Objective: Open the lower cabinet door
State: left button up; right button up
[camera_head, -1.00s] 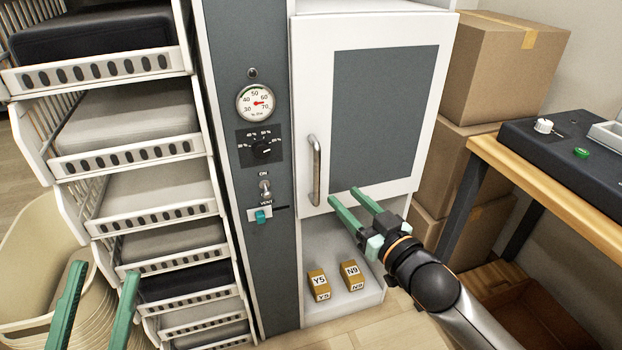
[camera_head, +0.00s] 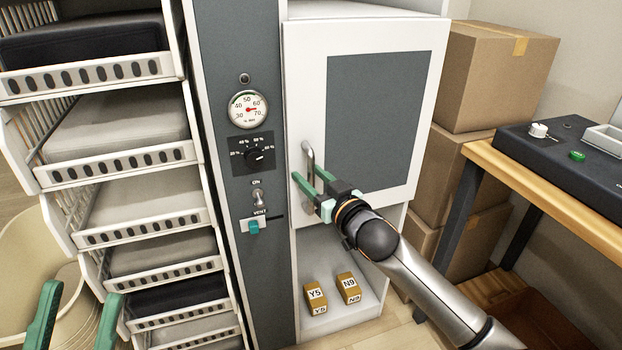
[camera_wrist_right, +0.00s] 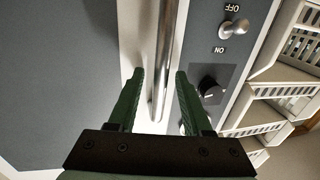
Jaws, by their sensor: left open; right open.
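The cabinet door (camera_head: 376,125) is white with a grey panel and looks shut. Its vertical metal handle (camera_head: 308,165) is on the door's left side. In the right wrist view the handle (camera_wrist_right: 165,60) runs between the two open green fingers (camera_wrist_right: 158,85), with a gap on each side. My left gripper (camera_head: 80,292) is open and empty at the lower left of the head view, away from the door.
A grey control strip with a gauge (camera_head: 248,109), dial and switches is left of the door. White wire baskets (camera_head: 120,160) stand further left. Two small blocks, Y5 (camera_head: 315,293) and N9 (camera_head: 348,287), sit on the shelf below. Cardboard boxes (camera_head: 490,75) and a wooden-edged table (camera_head: 545,195) are at right.

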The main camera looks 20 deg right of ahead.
grip_shut()
dwell(0.4)
dwell(1.1)
